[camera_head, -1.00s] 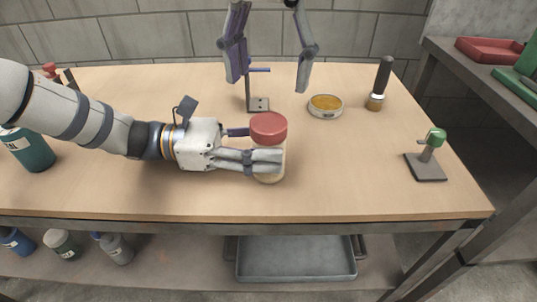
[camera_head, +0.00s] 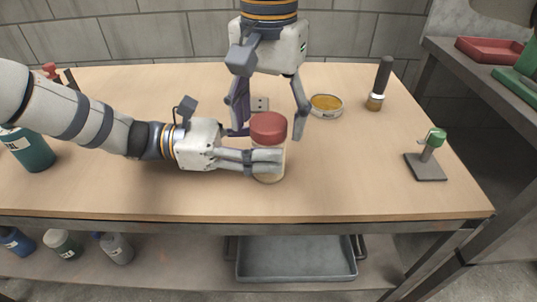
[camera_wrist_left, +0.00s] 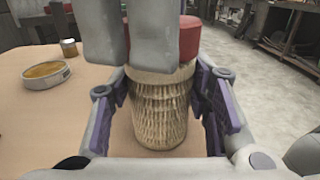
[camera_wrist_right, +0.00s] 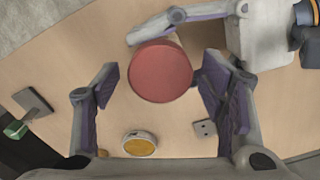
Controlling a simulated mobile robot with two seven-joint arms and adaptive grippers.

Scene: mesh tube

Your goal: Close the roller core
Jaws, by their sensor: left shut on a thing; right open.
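The roller core is a tan woven mesh tube (camera_wrist_left: 160,105) standing upright on the table, with a red cap (camera_head: 268,127) on its top. My left gripper (camera_head: 266,160) lies level and is shut around the tube from the left. The left wrist view shows its fingers on both sides of the mesh. My right gripper (camera_head: 270,130) points down from above, open and empty, its fingers on either side of the red cap. In the right wrist view the cap (camera_wrist_right: 160,71) lies between and a little beyond the open fingers. Whether the cap is fully seated cannot be told.
Behind stand a small grey-based stand (camera_head: 260,104) and a round tin of yellow content (camera_head: 326,106). A dark-handled tool (camera_head: 380,83) and a green-topped stand (camera_head: 428,158) are at the right. The table (camera_head: 350,190) is clear at the front right.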

